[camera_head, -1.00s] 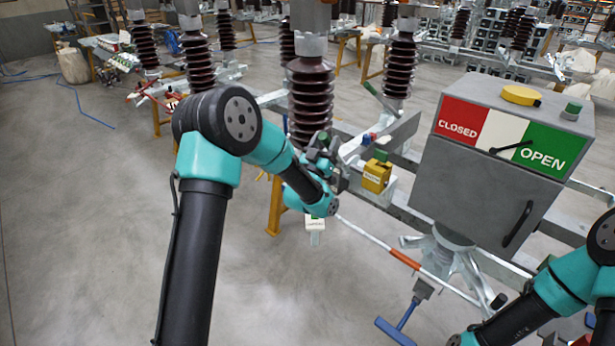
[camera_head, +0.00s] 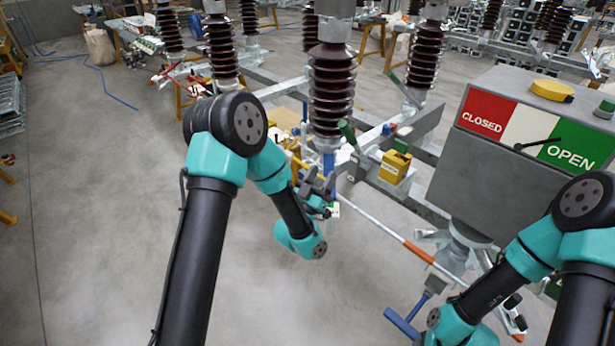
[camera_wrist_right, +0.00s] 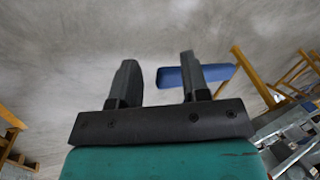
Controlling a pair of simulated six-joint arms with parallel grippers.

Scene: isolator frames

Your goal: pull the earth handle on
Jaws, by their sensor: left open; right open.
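My left gripper (camera_head: 318,186) is open and empty, below and left of a green-gripped lever (camera_head: 347,132) beside the yellow box (camera_head: 394,166). A blue T-shaped handle (camera_head: 402,323) hangs low below the frame, left of my right arm. I cannot tell from any label which of these is the earth handle. In the right wrist view my right gripper (camera_wrist_right: 158,70) is open and empty. In the head view the right fingers are hidden.
A grey cabinet (camera_head: 472,190) with a CLOSED/OPEN plate stands at right, its pointer across the plate. Brown insulators (camera_head: 332,88) rise behind my left gripper. A white and orange rod (camera_head: 418,252) slants below the frame.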

